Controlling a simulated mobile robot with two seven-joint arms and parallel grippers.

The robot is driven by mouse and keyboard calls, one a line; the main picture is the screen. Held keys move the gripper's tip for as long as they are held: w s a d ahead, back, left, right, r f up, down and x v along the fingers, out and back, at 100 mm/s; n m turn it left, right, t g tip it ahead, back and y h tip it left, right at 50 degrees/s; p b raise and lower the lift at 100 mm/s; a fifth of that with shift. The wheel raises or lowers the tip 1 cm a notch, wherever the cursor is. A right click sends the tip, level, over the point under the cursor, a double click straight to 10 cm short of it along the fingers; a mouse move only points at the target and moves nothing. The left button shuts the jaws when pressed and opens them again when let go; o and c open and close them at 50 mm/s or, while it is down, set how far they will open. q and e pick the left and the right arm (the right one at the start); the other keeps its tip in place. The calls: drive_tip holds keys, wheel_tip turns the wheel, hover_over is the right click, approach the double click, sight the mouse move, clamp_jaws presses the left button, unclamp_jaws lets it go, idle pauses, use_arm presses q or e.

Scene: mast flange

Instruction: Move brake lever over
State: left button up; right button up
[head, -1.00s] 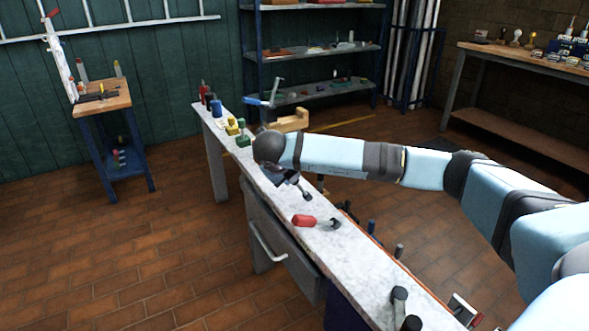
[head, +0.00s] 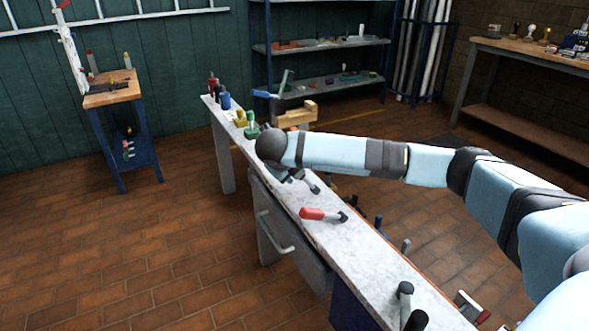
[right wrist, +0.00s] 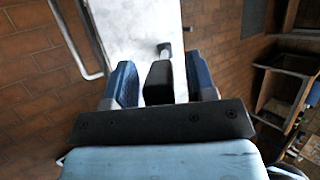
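A dark lever with a round-ended grey tip (head: 312,186) stands on the narrow grey bench (head: 357,250), just beyond the end of my right arm. A red-handled tool or lever (head: 320,214) lies nearer on the same bench. I cannot tell for sure which is the brake lever. My right gripper (right wrist: 165,80) is above the bench, its two blue fingers apart. A black block-like part (right wrist: 158,84) shows between them with a gap on each side; a grey-tipped stem (right wrist: 164,50) shows beyond it. In the head view my right arm mostly hides the gripper. My left gripper is out of view.
Green, yellow and blue pieces (head: 240,119) stand at the bench's far end. Dark upright handles (head: 404,292) stand at its near end. A drawer handle (head: 272,236) juts from the bench's left side. A small cart (head: 112,92) stands left; the floor between is clear.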

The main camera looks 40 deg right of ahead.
use_arm(q)
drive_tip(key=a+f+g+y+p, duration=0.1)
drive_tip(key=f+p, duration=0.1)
drive_tip(key=p, duration=0.2)
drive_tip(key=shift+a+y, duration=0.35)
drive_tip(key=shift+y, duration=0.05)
use_arm(e)
drive_tip(key=v, duration=1.3)
drive_tip(key=shift+a+r, duration=0.2)
drive_tip(key=shift+r, duration=0.1)
drive_tip(key=shift+s, duration=0.1)
drive_tip(key=shift+c, duration=0.2)
